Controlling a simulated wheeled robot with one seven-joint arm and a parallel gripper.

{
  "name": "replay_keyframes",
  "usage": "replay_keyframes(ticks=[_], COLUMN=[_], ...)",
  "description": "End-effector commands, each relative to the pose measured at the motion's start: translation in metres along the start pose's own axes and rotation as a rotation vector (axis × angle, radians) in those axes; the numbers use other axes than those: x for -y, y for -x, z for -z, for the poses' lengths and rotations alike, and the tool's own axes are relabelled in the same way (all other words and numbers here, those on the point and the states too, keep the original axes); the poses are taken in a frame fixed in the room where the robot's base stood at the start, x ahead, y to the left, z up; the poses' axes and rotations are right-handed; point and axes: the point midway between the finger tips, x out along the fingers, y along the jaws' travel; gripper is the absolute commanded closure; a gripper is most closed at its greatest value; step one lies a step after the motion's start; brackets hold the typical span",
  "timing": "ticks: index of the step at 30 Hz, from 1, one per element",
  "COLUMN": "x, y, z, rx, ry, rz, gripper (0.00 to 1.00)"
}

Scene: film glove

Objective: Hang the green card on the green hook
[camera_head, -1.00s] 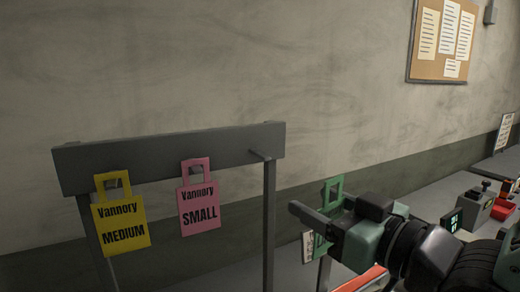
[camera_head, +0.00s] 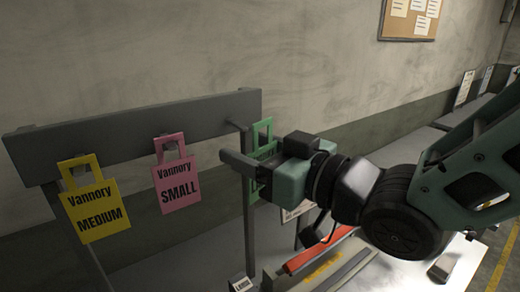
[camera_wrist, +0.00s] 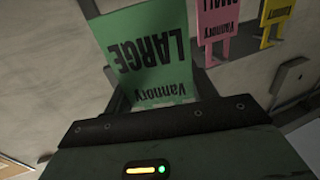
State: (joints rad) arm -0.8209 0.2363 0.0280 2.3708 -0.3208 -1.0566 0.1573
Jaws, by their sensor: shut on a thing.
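My gripper (camera_head: 250,168) is shut on the green card (camera_head: 262,132) and holds it upright, with its handle loop at the top. In the wrist view the green card (camera_wrist: 150,55) shows "LARGE" and "Vannory" upside down. In the head view my gripper hides much of its body. The rack's free peg (camera_head: 236,124), at the right end of the grey bar, looks grey; I see no green on it. The loop appears just right of this peg; I cannot tell the depth gap. The loop does not appear to be around the peg.
A yellow "MEDIUM" card (camera_head: 94,205) and a pink "SMALL" card (camera_head: 177,182) hang on the grey bar (camera_head: 130,130), left of my gripper. A rack post (camera_head: 249,235) stands below the free peg. A bench with a red strip (camera_head: 318,252) lies below.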

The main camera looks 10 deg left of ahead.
Motion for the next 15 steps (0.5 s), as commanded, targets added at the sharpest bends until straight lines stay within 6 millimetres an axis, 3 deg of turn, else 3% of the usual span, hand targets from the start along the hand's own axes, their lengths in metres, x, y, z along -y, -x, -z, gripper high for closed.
replay_keyframes(ticks=[15], x=[-0.008], y=[-0.029], z=[-0.002], rx=[0.0], ry=[0.0], rz=[0.0], gripper=[0.64])
